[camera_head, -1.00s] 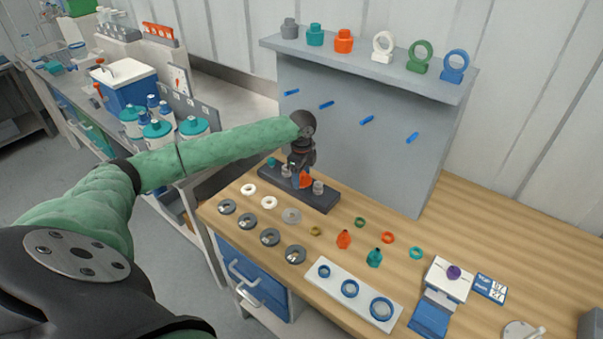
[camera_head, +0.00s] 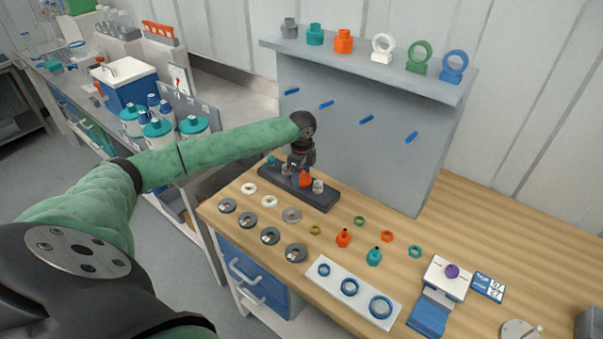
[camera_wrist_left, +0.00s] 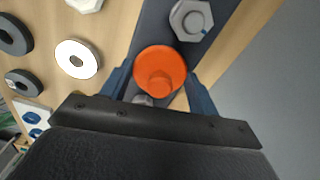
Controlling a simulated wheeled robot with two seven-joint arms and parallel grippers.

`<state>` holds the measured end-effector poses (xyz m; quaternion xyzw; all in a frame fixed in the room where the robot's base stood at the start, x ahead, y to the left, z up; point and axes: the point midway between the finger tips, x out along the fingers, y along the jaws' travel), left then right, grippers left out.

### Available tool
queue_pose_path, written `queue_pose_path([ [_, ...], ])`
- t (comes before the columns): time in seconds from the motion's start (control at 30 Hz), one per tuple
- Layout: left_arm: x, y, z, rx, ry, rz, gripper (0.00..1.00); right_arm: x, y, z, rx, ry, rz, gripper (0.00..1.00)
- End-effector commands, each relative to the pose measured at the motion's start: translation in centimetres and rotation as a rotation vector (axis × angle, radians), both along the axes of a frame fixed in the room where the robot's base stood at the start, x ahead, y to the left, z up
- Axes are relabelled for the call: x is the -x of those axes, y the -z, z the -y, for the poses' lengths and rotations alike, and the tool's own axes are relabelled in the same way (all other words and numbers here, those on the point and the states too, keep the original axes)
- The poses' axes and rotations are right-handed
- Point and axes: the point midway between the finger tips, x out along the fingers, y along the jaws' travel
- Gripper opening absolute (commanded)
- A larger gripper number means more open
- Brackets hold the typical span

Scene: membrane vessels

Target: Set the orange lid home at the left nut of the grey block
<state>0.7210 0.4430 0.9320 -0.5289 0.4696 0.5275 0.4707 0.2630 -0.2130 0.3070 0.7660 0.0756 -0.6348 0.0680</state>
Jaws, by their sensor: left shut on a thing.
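The orange lid (camera_head: 305,181) is between the fingers of my left gripper (camera_head: 300,170), over the middle part of the dark grey block (camera_head: 328,203). In the left wrist view the round lid (camera_wrist_left: 160,70) sits between the two blue-grey fingers of the gripper (camera_wrist_left: 162,84). A grey hex nut (camera_wrist_left: 190,19) stands on the block past the lid; it also shows right of the lid in the head view (camera_head: 318,187). Another grey piece (camera_wrist_left: 143,99) is mostly hidden by the lid. I cannot tell whether the lid touches anything below it. My right gripper is not in view.
A teal piece (camera_head: 272,161) is at the block's left end. White rings (camera_head: 269,201) and dark rings (camera_head: 270,236) lie in front. A white tray with blue rings (camera_head: 336,300) is nearer. A grey panel with blue pegs (camera_head: 350,150) stands behind.

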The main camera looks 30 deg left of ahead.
Motion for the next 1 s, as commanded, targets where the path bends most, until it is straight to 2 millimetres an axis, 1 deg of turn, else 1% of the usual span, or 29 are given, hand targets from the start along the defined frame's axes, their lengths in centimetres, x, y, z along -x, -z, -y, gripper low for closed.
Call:
queue_pose_path([
  [0.3, 0.08, 0.24, 0.02, -0.001, 0.000, -0.002, 0.38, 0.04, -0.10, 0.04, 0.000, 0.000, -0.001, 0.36],
  [0.33, 0.09, 0.25, 0.02, -0.001, 0.000, -0.002, 0.62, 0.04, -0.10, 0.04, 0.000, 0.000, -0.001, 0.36],
  [0.43, 0.09, 0.25, 0.02, -0.001, 0.000, -0.002, 0.82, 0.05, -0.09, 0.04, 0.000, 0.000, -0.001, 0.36],
  [0.47, 0.08, 0.24, 0.02, -0.001, 0.000, -0.002, 0.86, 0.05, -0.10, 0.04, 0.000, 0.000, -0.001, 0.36],
  [0.77, 0.06, 0.17, 0.01, -0.001, 0.000, -0.002, 0.86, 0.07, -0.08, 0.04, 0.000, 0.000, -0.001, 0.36],
  [1.0, 0.05, 0.15, 0.01, -0.001, 0.000, -0.001, 0.86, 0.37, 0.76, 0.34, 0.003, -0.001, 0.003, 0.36],
])
